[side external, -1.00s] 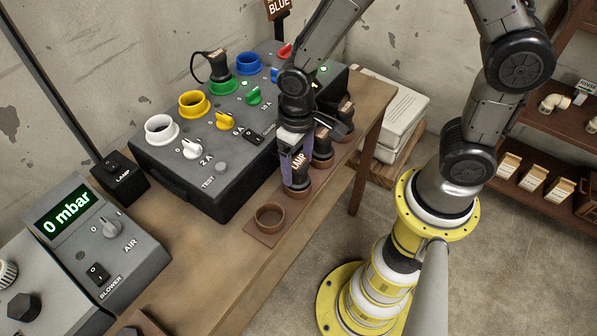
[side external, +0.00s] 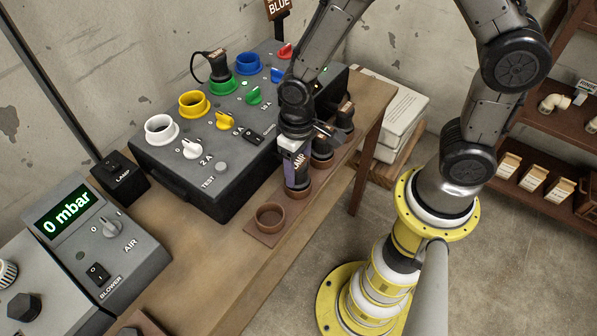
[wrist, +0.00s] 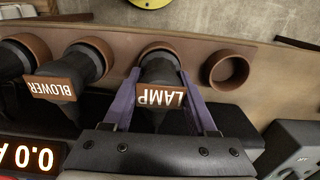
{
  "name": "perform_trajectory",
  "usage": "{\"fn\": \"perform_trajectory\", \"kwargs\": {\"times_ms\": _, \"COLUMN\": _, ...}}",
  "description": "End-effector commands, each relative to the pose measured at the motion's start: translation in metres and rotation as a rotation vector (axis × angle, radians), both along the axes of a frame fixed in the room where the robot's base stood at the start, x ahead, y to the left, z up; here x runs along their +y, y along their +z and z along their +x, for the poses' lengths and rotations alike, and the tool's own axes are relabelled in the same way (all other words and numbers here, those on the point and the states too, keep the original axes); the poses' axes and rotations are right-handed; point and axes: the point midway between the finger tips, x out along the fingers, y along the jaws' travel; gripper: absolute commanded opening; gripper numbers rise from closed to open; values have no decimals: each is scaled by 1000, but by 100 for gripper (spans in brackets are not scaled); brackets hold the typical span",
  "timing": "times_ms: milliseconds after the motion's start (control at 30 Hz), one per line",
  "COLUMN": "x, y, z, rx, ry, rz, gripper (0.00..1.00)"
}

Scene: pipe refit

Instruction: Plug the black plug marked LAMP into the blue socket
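The black plug marked LAMP (side external: 299,172) stands upright in a brown holder cup on the bench; its label also shows in the wrist view (wrist: 160,95). My gripper (side external: 298,178) is down over this plug, with one purple finger on each side of it. In the wrist view the fingertips (wrist: 160,78) lie very close to the plug's sides, but I cannot tell whether they press on it. The blue socket (side external: 248,63) is an empty ring on the far end of the dark panel box, behind and left of my gripper.
An empty brown cup (side external: 270,217) is beside the LAMP plug, and the BLOWER plug (wrist: 55,85) stands on its other side. The green socket (side external: 222,86) holds a black plug. Yellow (side external: 194,103) and white (side external: 161,129) sockets are empty. A BLUE sign (side external: 278,8) rises behind the box.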

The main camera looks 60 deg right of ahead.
Motion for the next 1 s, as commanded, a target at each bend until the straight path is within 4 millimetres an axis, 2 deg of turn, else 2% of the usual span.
{"fn": "perform_trajectory", "kwargs": {"times_ms": 33, "x": 0, "y": 0, "z": 0, "rx": 0, "ry": 0, "rz": 0, "gripper": 36}}
{"fn": "perform_trajectory", "kwargs": {"times_ms": 233, "x": 0, "y": 0, "z": 0, "rx": 0, "ry": 0, "rz": 0, "gripper": 0}}
{"fn": "perform_trajectory", "kwargs": {"times_ms": 467, "x": 0, "y": 2, "z": 0, "rx": -1, "ry": 0, "rz": 0, "gripper": 0}}
{"fn": "perform_trajectory", "kwargs": {"times_ms": 1000, "x": 0, "y": 22, "z": 0, "rx": -1, "ry": 0, "rz": 0, "gripper": 0}}
